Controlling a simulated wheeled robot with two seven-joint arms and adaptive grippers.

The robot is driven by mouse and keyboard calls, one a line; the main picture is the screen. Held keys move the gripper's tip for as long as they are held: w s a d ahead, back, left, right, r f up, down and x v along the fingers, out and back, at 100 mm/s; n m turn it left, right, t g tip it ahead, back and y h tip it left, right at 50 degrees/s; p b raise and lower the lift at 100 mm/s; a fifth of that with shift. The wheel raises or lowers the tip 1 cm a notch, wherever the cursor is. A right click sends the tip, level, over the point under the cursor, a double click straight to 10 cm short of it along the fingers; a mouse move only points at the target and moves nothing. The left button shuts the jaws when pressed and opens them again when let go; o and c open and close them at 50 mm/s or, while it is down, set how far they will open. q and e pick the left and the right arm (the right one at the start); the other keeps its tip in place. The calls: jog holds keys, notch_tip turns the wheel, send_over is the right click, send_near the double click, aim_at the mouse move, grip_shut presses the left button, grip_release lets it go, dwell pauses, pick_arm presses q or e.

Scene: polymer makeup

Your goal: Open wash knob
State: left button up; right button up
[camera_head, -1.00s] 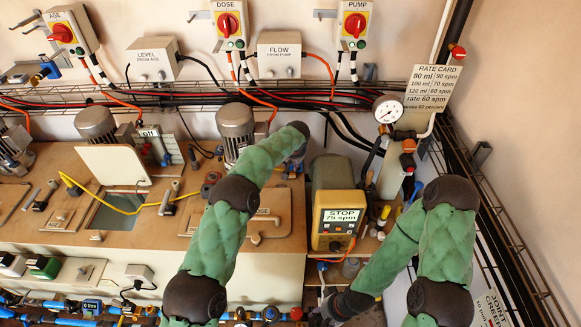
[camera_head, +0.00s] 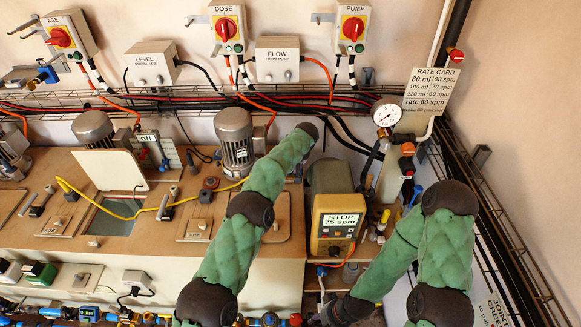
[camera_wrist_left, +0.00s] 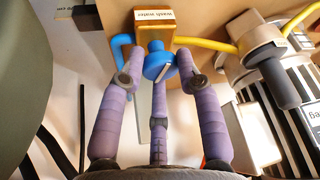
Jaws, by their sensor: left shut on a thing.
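The blue knob (camera_wrist_left: 159,62) of the wash valve shows in the left wrist view, below an orange block with a white "Wash water" label (camera_wrist_left: 154,15). My left gripper (camera_wrist_left: 159,85) has purple fingers around this knob and is shut on it. In the head view my left arm reaches up the middle, and its gripper does not show. My right arm is folded at the lower right, its gripper out of view. The wash knob cannot be made out in the head view.
A yellow pump unit (camera_head: 338,235) reading "STOP 75 spm" stands between my arms. A pressure gauge (camera_head: 387,112) is behind it. Yellow tubing (camera_wrist_left: 292,18) and a grey fitting (camera_wrist_left: 265,55) lie right of the knob. Red switches (camera_head: 226,28) line the wall.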

pick_arm(q)
jog(key=shift+w+r, duration=0.2)
jog(key=shift+r, duration=0.05)
jog(key=o, duration=1.1)
jog(key=shift+o, duration=0.2)
jog(key=shift+f, duration=0.15)
jog(key=shift+s, duration=0.1)
jog(key=v, duration=1.2)
